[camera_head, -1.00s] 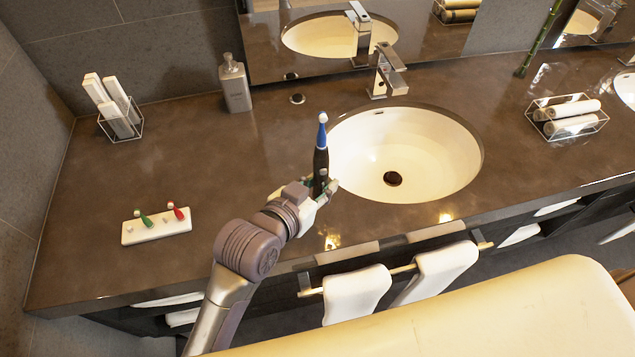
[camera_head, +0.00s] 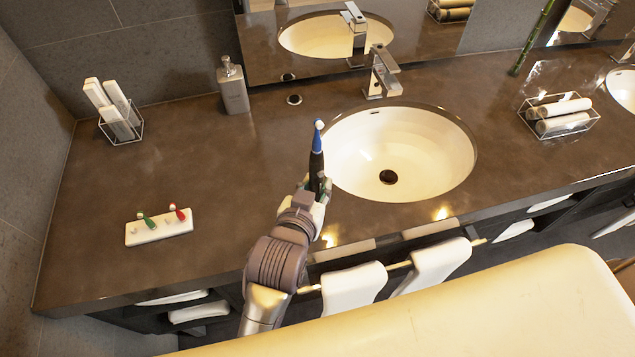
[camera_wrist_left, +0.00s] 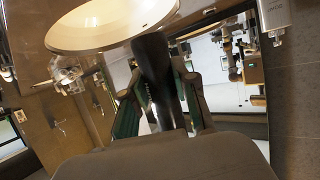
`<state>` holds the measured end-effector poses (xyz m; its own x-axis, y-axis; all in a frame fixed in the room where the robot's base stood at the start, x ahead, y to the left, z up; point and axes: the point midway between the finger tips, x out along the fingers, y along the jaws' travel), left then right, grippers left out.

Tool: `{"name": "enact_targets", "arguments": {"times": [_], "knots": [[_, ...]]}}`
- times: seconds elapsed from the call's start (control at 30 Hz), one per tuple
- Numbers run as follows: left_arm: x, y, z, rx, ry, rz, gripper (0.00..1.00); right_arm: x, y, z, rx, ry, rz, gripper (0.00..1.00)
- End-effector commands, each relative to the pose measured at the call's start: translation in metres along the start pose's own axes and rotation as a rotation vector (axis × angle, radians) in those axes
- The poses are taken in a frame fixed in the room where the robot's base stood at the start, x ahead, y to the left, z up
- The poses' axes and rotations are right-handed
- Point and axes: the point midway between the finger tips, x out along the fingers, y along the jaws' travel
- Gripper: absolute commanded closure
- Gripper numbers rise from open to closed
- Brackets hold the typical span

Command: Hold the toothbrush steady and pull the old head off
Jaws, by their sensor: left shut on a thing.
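The toothbrush (camera_head: 317,165) stands upright with a black handle, a blue head (camera_head: 318,141) and a white tip. It is at the left side of the sink. My left gripper (camera_head: 318,188) is shut around its lower handle. In the left wrist view the dark handle (camera_wrist_left: 155,70) rises between the fingers. A white holder (camera_head: 160,232) lies at the left of the counter. A green head (camera_head: 149,221) and a red head (camera_head: 180,213) are on it. My right gripper is not in view.
The sink basin (camera_head: 420,150) is right of the toothbrush, with a faucet (camera_head: 383,75) behind. A soap bottle (camera_head: 233,87) and a rack of rolled towels (camera_head: 122,125) stand at the back left. Towels (camera_head: 352,288) hang at the front edge. The counter between holder and bottle is clear.

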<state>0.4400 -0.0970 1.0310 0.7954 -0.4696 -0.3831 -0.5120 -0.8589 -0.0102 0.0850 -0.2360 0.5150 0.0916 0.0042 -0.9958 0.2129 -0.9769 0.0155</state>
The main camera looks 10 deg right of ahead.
Motion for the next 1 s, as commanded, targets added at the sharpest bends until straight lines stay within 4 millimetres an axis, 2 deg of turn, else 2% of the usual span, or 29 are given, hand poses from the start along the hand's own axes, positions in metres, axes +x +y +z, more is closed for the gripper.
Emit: {"name": "enact_targets", "arguments": {"times": [0.03, 0.23, 1.0], "knots": [[-0.001, 0.005, -0.002, -0.013, 0.002, 0.006, 1.0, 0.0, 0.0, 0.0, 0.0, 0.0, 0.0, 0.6], [0.0, 0.004, 0.0, -0.014, 0.001, 0.008, 1.0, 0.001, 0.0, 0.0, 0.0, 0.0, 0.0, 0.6], [0.009, -0.021, 0.021, -0.008, 0.001, 0.006, 1.0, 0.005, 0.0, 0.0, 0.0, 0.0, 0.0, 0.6]]}}
